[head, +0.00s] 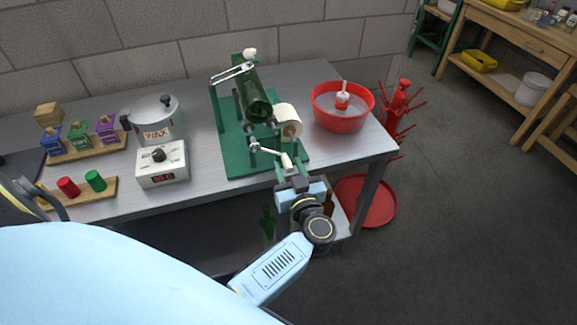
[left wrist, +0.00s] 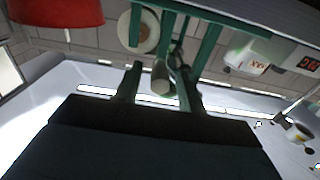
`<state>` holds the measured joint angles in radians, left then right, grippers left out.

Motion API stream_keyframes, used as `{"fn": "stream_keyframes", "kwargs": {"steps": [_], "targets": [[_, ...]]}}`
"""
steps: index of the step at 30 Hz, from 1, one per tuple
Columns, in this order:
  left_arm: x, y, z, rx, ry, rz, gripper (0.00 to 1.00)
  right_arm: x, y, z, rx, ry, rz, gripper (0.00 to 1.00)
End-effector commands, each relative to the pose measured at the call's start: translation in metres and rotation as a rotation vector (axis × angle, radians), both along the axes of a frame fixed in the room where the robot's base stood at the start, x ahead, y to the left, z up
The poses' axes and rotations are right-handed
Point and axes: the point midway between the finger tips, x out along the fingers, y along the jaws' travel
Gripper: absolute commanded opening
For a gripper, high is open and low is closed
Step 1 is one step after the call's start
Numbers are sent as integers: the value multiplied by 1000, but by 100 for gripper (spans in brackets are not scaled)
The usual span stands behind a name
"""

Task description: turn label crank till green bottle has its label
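The green labelling machine (head: 222,130) stands on the grey table, with the green bottle (head: 252,92) lying tilted in it. I see no label on the bottle's visible side. A white label roll (head: 287,118) sits beside the bottle; it also shows in the left wrist view (left wrist: 146,30). The crank (head: 270,151) points toward me and ends in a pale handle (head: 287,161). My left gripper (head: 291,178) is at the handle, just in front of it. In the left wrist view its fingers are apart, with the handle (left wrist: 161,79) between them and gaps showing. My right gripper is not in view.
A red tub (head: 340,118) stands right of the machine. The wax pot (head: 157,118) and its control box (head: 162,165) stand left. Wooden racks with coloured items (head: 85,150) are further left. A red bottle tree (head: 400,100) stands beyond the table's right edge.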

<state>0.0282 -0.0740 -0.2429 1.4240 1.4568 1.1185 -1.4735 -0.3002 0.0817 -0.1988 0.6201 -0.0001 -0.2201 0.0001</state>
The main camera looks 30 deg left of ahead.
Motion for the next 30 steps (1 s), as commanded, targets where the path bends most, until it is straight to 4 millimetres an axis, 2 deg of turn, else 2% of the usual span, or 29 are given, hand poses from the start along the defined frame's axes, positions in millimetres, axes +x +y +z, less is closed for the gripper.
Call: {"fn": "stream_keyframes", "kwargs": {"steps": [11,21,30], "targets": [[5,6,0,0,0,0,39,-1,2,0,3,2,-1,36],[5,6,0,0,0,0,0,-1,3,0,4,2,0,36],[4,6,0,1,2,1,0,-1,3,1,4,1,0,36]]}}
